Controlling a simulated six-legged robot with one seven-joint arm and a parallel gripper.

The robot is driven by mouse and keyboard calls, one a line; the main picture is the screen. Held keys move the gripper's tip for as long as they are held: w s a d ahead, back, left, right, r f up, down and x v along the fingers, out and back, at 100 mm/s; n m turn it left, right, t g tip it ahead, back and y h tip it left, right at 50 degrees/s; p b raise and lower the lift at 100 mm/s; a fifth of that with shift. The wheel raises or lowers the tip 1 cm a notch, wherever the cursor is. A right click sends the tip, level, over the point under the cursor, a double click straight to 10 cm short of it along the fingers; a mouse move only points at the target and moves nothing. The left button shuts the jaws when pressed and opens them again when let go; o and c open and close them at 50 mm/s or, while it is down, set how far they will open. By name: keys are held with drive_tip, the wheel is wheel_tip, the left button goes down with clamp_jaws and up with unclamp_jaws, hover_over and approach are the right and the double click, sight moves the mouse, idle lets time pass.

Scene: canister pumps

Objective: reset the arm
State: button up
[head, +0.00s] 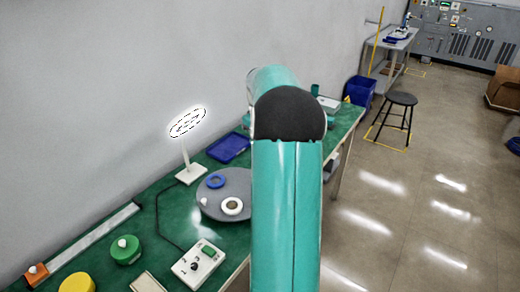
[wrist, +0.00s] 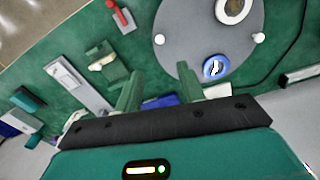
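My teal arm (head: 286,200) rises through the middle of the head view, with a dark rounded joint cap near its top. It hides part of the green bench. My gripper (wrist: 158,70) shows in the wrist view as two green fingers on a dark bar. The fingers stand well apart with nothing held between them. The bench top and part of a blue tray (wrist: 160,101) show beyond the fingers. My gripper cannot be made out in the head view.
The green bench (head: 165,205) runs along the wall. It bears a grey round disc (head: 235,184) with a blue ring (head: 216,181) and a white ring (head: 232,206), a lit lamp (head: 188,122) and a control box (head: 198,264). A stool (head: 402,98) stands on open floor at right.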

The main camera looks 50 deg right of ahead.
idle(0.6)
drive_tip(key=w+a+r+n+t+h, duration=0.1)
drive_tip(key=a+r, duration=0.4)
drive_tip(key=a, duration=0.8)
drive_tip(key=w+a+r+t+h, duration=0.1)
drive_tip(key=a+r, duration=0.4)
drive_tip(key=a, duration=0.8)
drive_tip(key=s+a+f+t+y, duration=0.1)
drive_tip(key=s+a, duration=0.6)
drive_tip(key=a, duration=0.3)
drive_tip(key=s+a+f+t+y, duration=0.1)
drive_tip(key=s+a+t, duration=0.1)
drive_tip(key=s+a, duration=0.5)
drive_tip(key=a, duration=0.3)
drive_tip(key=shift+s+a+n+t, duration=0.25)
drive_tip(key=shift+a+n+t, duration=0.05)
drive_tip(key=shift+a+n, duration=0.1)
